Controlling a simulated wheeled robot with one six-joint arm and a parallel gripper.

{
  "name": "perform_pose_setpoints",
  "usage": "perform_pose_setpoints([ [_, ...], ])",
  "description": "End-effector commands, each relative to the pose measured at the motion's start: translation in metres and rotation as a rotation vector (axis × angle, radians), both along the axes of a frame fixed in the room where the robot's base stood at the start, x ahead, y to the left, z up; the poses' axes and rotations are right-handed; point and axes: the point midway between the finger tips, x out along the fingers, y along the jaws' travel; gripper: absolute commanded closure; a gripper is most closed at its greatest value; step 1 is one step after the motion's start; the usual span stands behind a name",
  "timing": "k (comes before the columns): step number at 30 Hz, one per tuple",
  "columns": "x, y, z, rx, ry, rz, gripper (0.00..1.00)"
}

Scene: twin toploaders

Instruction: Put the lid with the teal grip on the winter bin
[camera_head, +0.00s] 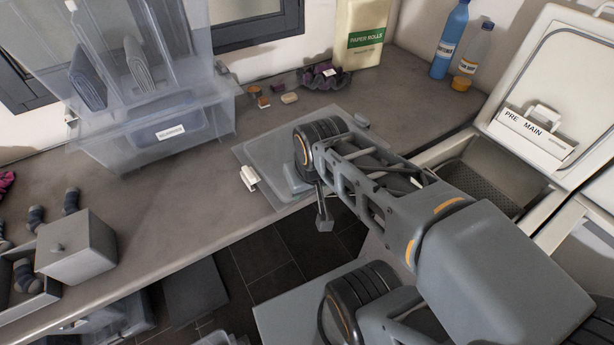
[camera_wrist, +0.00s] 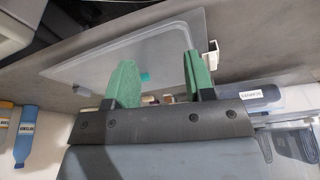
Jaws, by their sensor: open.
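A flat translucent lid (camera_head: 262,152) lies on the counter under my wrist, with a white clip (camera_head: 249,178) at its edge. In the wrist view the lid (camera_wrist: 95,68) spreads beyond my fingers, and a small teal grip (camera_wrist: 145,77) shows between them. My gripper (camera_wrist: 158,65) is open, its two green fingers apart and nothing held. In the head view my gripper (camera_head: 298,181) is over the lid's front part, largely hidden by my wrist. A translucent bin (camera_head: 140,140) with a white label stands at the left; I cannot read the label for certain.
Behind the lid are small blocks (camera_head: 289,98), a purple scrunched cloth (camera_head: 322,76) and a paper rolls bag (camera_head: 361,35). Bottles (camera_head: 450,40) stand near the open washer (camera_head: 490,165). A grey box (camera_head: 75,250) is front left.

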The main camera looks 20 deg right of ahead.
Motion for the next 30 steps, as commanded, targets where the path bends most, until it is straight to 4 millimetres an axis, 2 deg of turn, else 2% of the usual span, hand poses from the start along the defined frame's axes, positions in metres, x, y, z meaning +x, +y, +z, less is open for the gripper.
perform_pose_setpoints([
  [2, -0.001, -0.005, -0.007, -0.004, 0.046, 0.003, 0.51],
  [5, 0.017, -0.015, -0.006, -0.002, 0.101, -0.027, 0.51],
  [8, 0.052, -0.030, 0.002, 0.011, 0.160, -0.102, 0.51],
  [11, 0.093, -0.050, 0.009, 0.041, 0.213, -0.257, 0.51],
  [18, 0.185, -0.103, 0.016, 0.126, 0.291, -0.793, 0.51],
  [21, 0.210, -0.114, 0.025, 0.158, 0.283, -1.010, 0.51],
  [25, 0.221, -0.116, 0.047, 0.196, 0.250, -1.198, 0.51],
  [30, 0.218, -0.113, 0.045, 0.207, 0.264, -1.324, 0.51],
])
